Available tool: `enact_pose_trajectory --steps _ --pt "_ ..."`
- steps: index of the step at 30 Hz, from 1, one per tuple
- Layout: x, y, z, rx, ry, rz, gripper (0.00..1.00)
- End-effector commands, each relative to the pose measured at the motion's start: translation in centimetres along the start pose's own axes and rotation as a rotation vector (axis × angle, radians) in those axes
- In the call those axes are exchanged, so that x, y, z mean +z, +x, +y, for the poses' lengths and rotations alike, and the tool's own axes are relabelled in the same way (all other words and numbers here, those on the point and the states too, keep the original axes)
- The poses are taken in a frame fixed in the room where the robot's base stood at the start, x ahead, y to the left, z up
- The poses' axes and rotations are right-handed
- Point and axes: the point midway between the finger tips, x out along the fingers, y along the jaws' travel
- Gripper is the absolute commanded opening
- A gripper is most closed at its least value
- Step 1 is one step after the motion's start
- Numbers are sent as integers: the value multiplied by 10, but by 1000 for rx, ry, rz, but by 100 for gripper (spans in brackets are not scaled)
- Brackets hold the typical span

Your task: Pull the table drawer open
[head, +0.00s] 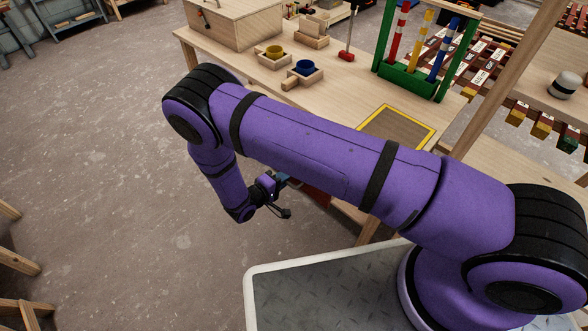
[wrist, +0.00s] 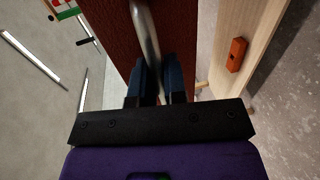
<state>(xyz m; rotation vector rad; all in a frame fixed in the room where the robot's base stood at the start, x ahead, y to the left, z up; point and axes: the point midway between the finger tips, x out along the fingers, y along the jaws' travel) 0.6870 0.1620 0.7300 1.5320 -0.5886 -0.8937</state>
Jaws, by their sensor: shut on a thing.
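The table drawer has a dark red front (wrist: 185,28), which fills the upper middle of the wrist view. A strip of the red drawer (head: 318,198) shows in the head view below the tabletop, mostly behind my arm. A metal bar handle (wrist: 147,35) runs along the drawer front. My gripper (wrist: 160,72) has its two blue fingers on either side of the handle and is shut on it. In the head view my gripper (head: 283,179) is small at the drawer, partly hidden by my arm. How far the drawer stands out cannot be told.
A yellow-edged panel (head: 398,128) lies nearer.

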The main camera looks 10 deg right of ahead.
Motion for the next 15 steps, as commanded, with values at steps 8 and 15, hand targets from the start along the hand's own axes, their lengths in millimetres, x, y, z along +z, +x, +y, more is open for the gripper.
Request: enact_pose_trajectory --steps 8,15 --pt "0 -11 -3 -1 -1 -1 0" --pt "0 -11 -3 -1 0 -1 0"
